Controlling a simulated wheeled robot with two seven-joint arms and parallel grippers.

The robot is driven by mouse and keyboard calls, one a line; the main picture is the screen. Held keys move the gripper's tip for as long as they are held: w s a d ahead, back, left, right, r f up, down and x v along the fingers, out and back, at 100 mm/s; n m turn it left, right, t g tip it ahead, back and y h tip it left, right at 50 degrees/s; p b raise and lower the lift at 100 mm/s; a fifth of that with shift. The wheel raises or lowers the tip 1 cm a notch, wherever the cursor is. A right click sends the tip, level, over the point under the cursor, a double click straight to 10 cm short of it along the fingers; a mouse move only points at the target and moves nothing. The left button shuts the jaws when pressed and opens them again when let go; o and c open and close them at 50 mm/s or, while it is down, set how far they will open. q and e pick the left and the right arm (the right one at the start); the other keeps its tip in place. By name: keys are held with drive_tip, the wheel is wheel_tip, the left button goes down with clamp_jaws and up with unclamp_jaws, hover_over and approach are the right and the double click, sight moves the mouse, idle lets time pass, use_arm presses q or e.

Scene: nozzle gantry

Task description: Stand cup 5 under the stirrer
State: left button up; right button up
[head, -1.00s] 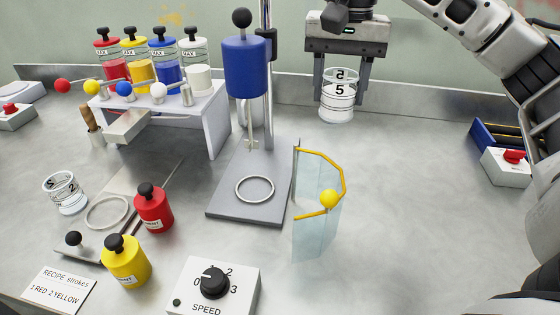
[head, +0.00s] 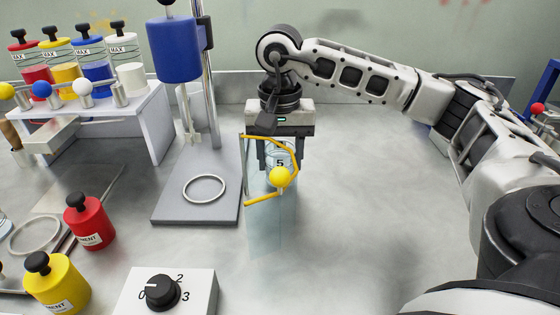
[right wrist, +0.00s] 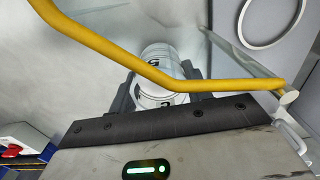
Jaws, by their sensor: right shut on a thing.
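Cup 5 (head: 281,153), clear with dark markings, is held by my right gripper (head: 279,160), which is shut on it. In the head view, cup and fingertips are partly covered by the guard's yellow rail and ball. In the right wrist view the cup (right wrist: 160,62) sits between the fingers, with the yellow rail crossing in front. The stirrer's blue motor (head: 180,50) is on a post, left of the cup. Its grey base (head: 172,208) bears an empty ring (head: 204,201). My left gripper is out of view.
A clear guard (head: 270,225) with a yellow rail (head: 262,199) and yellow ball (head: 279,177) stands at the base's right edge, between cup and ring. A speed dial box (head: 203,290) is in front. The right bench is clear.

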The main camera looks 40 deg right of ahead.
drive_tip(key=shift+f, duration=0.5)
drive_tip(key=shift+f, duration=0.2)
drive_tip(key=o, duration=1.1)
drive_tip(key=shift+r, duration=0.15)
